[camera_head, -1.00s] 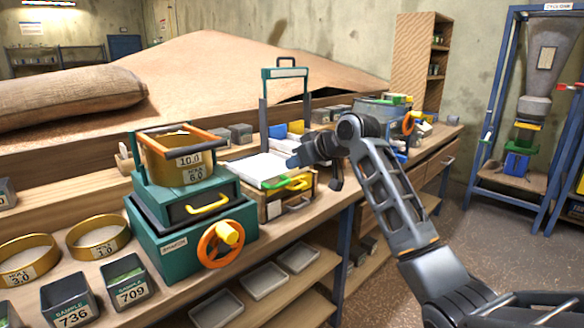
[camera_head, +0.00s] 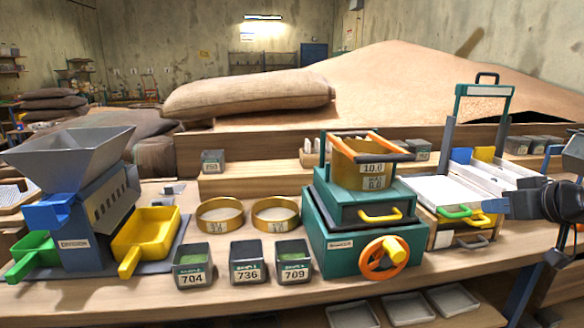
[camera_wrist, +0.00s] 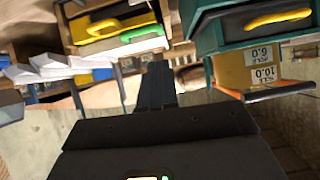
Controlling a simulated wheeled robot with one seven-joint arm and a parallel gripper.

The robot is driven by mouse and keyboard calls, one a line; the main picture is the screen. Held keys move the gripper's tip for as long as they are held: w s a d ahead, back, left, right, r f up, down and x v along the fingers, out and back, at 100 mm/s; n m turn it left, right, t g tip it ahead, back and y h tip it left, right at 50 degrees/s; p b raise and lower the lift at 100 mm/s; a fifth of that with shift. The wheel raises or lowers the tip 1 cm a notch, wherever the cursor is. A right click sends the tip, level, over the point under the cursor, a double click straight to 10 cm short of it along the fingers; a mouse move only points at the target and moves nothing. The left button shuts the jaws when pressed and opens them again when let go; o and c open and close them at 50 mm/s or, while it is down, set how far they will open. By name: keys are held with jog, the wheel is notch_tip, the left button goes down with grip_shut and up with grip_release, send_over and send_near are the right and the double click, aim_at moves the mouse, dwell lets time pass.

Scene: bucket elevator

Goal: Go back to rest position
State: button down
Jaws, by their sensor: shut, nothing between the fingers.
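My gripper (camera_head: 492,208) shows at the right edge of the head view, above the workbench and to the right of the teal sieve shaker. Its fingers point left, beside the green and yellow handles of the tray unit. In the wrist view my gripper (camera_wrist: 158,84) shows its dark fingers together with nothing between them. The rest of my arm is mostly cut off by the right edge of the head view.
The teal shaker (camera_head: 335,240) with an orange handwheel stands left of my gripper. The tray unit (camera_head: 440,193) stands close by. Sample boxes, brass sieves and a grey hopper machine (camera_head: 75,150) line the bench further left. A grain heap (camera_head: 400,85) rises behind.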

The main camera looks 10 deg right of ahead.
jog(key=s+a+f+m+t, duration=0.1)
jog(key=s+a+f, duration=0.2)
jog(key=a+f, duration=0.3)
jog(key=s+a+f+m, duration=0.1)
jog(key=s+a+f, duration=0.2)
jog(key=a+f, duration=0.35)
jog(key=s+a+f+m+h+p, duration=0.1)
jog(key=s+a+f, duration=0.25)
jog(key=s, duration=0.25)
jog(key=s+a+f+m, duration=0.1)
jog(key=s+a+f, duration=0.2)
jog(key=s+a, duration=0.25)
jog(key=s+a+n+t+p, duration=0.1)
jog(key=s+a, duration=0.2)
jog(key=s, duration=1.3)
jog(key=s+r+n, duration=0.3)
jog(key=s+r, duration=0.5)
jog(key=s, duration=0.5)
jog(key=shift+s+a+t+p, duration=0.2)
jog(key=shift+s+t+p, duration=0.2)
jog(key=shift+f, duration=0.1)
